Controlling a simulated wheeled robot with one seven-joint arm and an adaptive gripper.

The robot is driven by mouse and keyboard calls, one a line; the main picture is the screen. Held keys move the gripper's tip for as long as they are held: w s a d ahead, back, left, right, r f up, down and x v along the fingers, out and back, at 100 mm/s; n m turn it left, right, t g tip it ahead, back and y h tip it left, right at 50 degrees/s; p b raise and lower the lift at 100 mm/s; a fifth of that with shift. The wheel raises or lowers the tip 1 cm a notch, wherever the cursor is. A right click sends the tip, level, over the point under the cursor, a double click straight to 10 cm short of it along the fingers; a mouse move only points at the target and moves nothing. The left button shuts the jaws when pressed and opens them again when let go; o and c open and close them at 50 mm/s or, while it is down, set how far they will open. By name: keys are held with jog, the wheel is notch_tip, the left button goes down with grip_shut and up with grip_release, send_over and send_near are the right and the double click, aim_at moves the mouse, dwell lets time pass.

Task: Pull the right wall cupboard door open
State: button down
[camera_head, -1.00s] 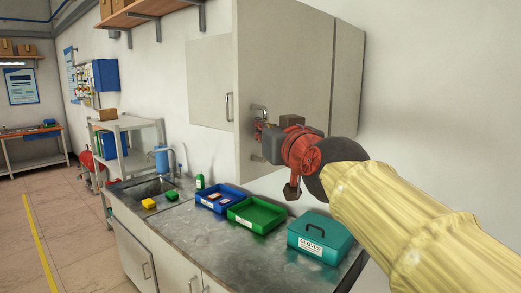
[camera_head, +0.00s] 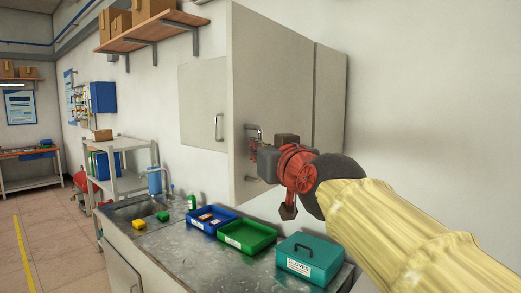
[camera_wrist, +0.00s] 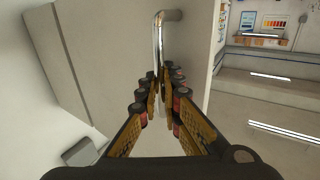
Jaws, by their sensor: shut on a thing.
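The right wall cupboard door (camera_head: 275,85) stands ajar, its outer face turned to the right and its free edge toward me. The left door (camera_head: 202,100) looks closed. My gripper (camera_head: 253,147) is at the upright metal bar handle near the free edge of the right door. In the wrist view, the handle (camera_wrist: 158,45) runs down between my gripper's fingers (camera_wrist: 158,98), which are shut on it. The door face (camera_wrist: 190,60) is just behind the handle. The cupboard's inside is hidden from the head view.
Below is a metal counter (camera_head: 185,255) with a blue tray (camera_head: 205,228), a green tray (camera_head: 262,240) and a teal gloves box (camera_head: 308,275). A shelf (camera_head: 150,30) with cardboard boxes hangs at upper left. Open floor (camera_head: 50,220) lies at left.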

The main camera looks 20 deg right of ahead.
jog(key=c, duration=2)
grip_release()
jog(key=s, duration=0.8)
jog(key=s+a, duration=0.1)
jog(key=s, duration=0.3)
jog(key=shift+a, duration=0.1)
notch_tip(320, 180, down, 20)
jog(key=s+a+g+y, duration=0.1)
jog(key=g, duration=0.5)
jog(key=s+a+f+g, duration=0.1)
jog(key=s+f+g, duration=0.1)
jog(key=s+f, duration=0.2)
jog(key=s+a+f+g, duration=0.1)
jog(key=s+f+g, duration=0.1)
jog(key=f, duration=0.9)
jog(key=s+a+f+n+g, duration=0.1)
jog(key=s+a+f+g, duration=0.1)
jog(key=s+f, duration=0.3)
jog(key=shift+s+f+y, duration=0.15)
jog(key=shift+s+f, duration=0.05)
jog(key=shift+f, duration=0.7)
jog(key=shift+s+f+y, duration=0.15)
jog(key=shift+f, duration=0.7)
